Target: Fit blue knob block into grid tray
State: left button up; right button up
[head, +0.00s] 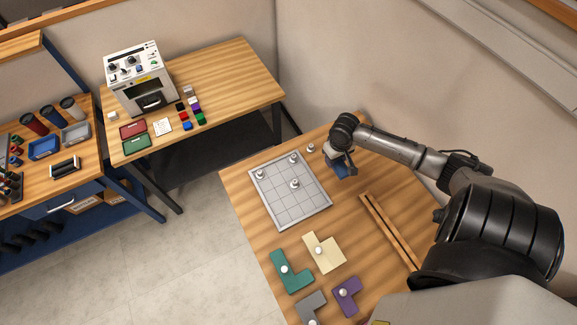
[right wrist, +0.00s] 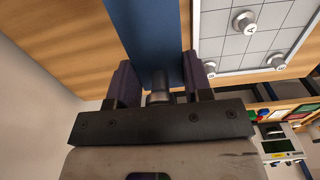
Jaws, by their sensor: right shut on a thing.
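The blue knob block (head: 341,172) is mostly hidden under my right gripper (head: 344,163) in the head view, just right of the grid tray (head: 283,208). In the right wrist view, the block shows as a long blue shape (right wrist: 143,28). My right gripper (right wrist: 160,78) is shut on its grey knob (right wrist: 159,88), with a dark finger on each side. The grid tray (right wrist: 211,28) lies to the right of the block there, beside it and not under it. I cannot tell the block's height above the table. My left gripper is not in view.
Silver pegs (head: 295,184) stand on the tray, and another (head: 311,148) stands outside its far edge. Teal (head: 291,275), cream (head: 329,253), purple (head: 347,298) and grey (head: 312,304) knob blocks lie in front. A slotted wooden strip (head: 390,232) lies at right.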

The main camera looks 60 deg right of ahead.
jog(key=b, duration=0.1)
send_over(300, 169)
notch_tip(300, 169, down, 7)
jog(key=shift+a+f, duration=0.1)
notch_tip(300, 169, down, 4)
jog(key=shift+r, duration=0.25)
jog(key=shift+f, duration=0.2)
jog(key=shift+f, duration=0.2)
jog(key=o, duration=0.9)
jog(key=shift+r, duration=0.1)
